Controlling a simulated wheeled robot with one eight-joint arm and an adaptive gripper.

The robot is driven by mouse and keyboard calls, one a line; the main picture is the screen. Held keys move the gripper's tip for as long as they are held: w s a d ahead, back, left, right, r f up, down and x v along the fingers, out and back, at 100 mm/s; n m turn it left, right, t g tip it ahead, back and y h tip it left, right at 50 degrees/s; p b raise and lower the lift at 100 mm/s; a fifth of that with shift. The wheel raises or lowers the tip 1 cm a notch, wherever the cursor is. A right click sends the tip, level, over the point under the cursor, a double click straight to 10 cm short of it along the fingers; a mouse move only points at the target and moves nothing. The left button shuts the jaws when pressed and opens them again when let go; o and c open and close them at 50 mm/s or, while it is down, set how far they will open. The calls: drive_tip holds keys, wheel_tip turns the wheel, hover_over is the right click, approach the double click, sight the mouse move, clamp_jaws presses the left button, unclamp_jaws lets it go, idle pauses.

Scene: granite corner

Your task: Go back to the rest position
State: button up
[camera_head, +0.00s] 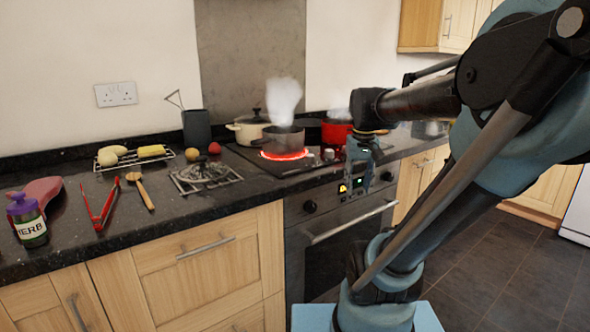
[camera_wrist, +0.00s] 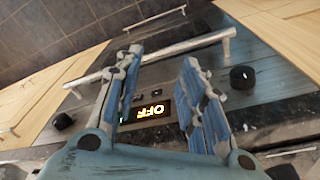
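My gripper (camera_head: 365,165) hangs in front of the oven's control panel, apart from the counter items. In the wrist view my gripper (camera_wrist: 160,85) shows two blue-padded fingers spread apart with nothing between them. Beyond the fingers is the oven's display (camera_wrist: 150,110), reading OFF upside down. My arm spans the right side of the head view.
The oven (camera_head: 340,235) has a bar handle (camera_head: 350,222). A dark pot (camera_head: 283,140) steams on a glowing red burner, with a cream pot (camera_head: 247,128) and red pot (camera_head: 337,131) nearby. Floor (camera_head: 500,265) is clear at right.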

drive_tip(key=s+f, duration=1.1)
drive_tip(key=f, duration=0.2)
drive_tip(key=shift+f+t, duration=0.3)
drive_tip(key=shift+t, duration=0.1)
drive_tip(key=shift+a, duration=0.1)
drive_tip(key=shift+w+f, duration=0.2)
drive_tip(key=shift+w, duration=0.25)
